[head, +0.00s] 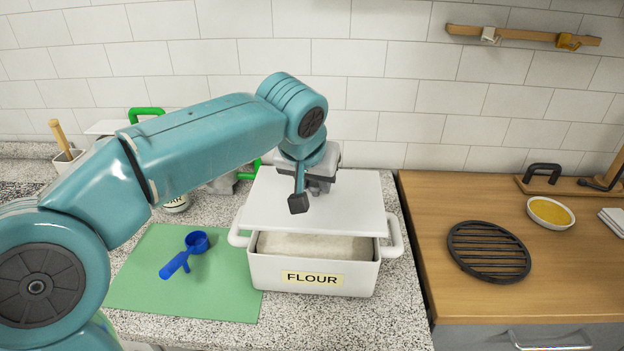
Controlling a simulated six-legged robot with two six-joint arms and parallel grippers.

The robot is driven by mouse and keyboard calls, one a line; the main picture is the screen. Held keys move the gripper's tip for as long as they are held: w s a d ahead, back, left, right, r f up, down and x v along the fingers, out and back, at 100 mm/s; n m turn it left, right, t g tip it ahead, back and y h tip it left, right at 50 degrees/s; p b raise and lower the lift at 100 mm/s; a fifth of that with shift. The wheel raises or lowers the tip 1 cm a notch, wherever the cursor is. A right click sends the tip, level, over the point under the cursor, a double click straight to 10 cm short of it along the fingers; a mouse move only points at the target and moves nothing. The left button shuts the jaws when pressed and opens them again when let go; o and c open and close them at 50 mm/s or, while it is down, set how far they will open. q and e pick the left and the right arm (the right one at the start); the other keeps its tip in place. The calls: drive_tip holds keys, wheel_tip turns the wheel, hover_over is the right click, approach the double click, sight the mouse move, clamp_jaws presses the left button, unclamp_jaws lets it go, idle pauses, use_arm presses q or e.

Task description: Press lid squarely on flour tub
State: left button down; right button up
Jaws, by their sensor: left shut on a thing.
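The white flour tub (283,272) stands on the speckled counter, with a "FLOUR" label on its front and a handle at each side. Pale flour (312,246) shows in a strip along its front. The flat white lid (352,215) is over the back of the tub, leaving the front uncovered. Whether the lid touches the rim at the back I cannot tell. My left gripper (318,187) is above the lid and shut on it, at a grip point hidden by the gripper. My right gripper is not in view.
A blue scoop (185,255) lies on a green mat (150,280) left of the tub. A wooden worktop (430,240) adjoins at right, with a black round grate (488,250) and a white bowl (550,212) of yellow contents. The tiled wall is close behind.

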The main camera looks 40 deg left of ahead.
sight(312, 202)
use_arm(q)
drive_tip(key=shift+w+f+b, duration=0.1)
drive_tip(key=shift+f+b, duration=2.35)
drive_tip(key=shift+f, duration=0.6)
drive_tip(key=shift+f, duration=0.15)
drive_tip(key=shift+c, duration=1.1)
unclamp_jaws()
drive_tip(key=shift+r+p, duration=3)
drive_tip(key=shift+r, duration=0.55)
